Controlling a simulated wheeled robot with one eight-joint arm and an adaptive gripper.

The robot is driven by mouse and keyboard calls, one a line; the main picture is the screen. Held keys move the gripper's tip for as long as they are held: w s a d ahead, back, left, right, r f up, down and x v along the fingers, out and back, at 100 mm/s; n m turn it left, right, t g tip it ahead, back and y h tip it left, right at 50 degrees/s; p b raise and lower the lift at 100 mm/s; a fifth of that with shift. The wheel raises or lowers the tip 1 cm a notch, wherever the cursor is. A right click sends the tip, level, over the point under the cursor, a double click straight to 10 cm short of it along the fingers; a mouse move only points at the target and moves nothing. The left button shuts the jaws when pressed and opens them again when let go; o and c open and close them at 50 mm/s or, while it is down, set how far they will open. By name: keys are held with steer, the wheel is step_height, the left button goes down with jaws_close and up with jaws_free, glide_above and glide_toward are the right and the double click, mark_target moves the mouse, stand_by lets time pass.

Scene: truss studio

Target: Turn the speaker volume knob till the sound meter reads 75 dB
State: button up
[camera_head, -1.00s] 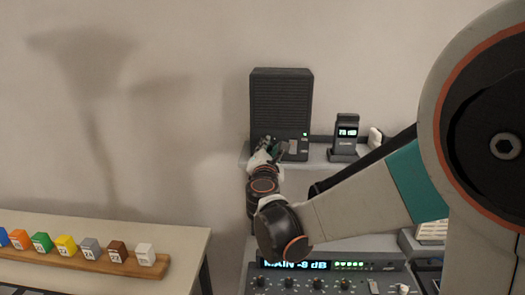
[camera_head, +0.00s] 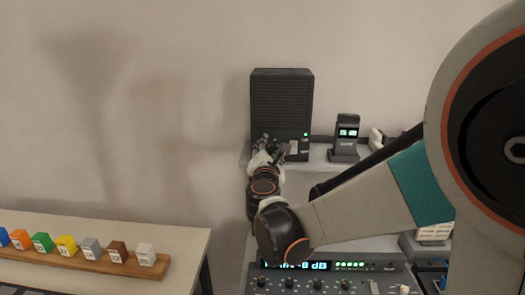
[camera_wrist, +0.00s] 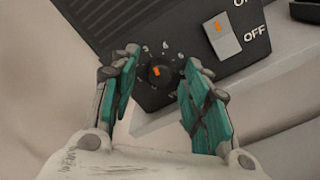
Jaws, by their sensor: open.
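The speaker (camera_head: 281,105) is a dark box with a ribbed front, standing on the grey shelf by the wall. Its black volume knob (camera_wrist: 161,73) has an orange mark and shows in the wrist view between my fingers. My gripper (camera_wrist: 157,78) is open, its two teal fingers on either side of the knob; whether they touch it I cannot tell. In the head view my gripper (camera_head: 270,147) is at the speaker's lower front and hides the knob. The sound meter (camera_head: 345,138) stands to the right with a small lit display, too small to read surely.
An on/off switch (camera_wrist: 222,34) sits to the right of the knob on the speaker. A mixer panel (camera_head: 335,281) with a lit display lies below my arm. At left, a table (camera_head: 95,222) bears a wooden rail (camera_head: 75,258) with several coloured blocks.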

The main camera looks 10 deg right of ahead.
steer(key=v, duration=0.7)
steer(key=shift+s, duration=0.1)
stand_by(0.4)
steer(key=s+d+f+m+g+b, duration=0.2)
steer(key=s+d+f+m+g, duration=0.15)
steer(key=s+m, duration=0.3)
steer(key=s+d+f+m+g+b, duration=0.2)
steer(key=s+d+f+m+g, duration=0.1)
steer(key=s+d+f+m, duration=0.3)
steer(key=s+a+f+m+g+y+b, duration=0.1)
steer(key=s+a+f+m+g+y, duration=0.1)
steer(key=s+m, duration=0.3)
steer(key=s+a+f+m+g+y+b, duration=0.1)
steer(key=s+a+f+m+y, duration=0.2)
steer(key=s, duration=0.6)
step_height(320, 180, down, 3)
steer(key=a+m, duration=0.2)
steer(key=shift+s+a+r+m+g+y, duration=0.15)
steer(key=shift+a+r+m+g+y, duration=0.05)
steer(key=shift+m+g+y, duration=0.15)
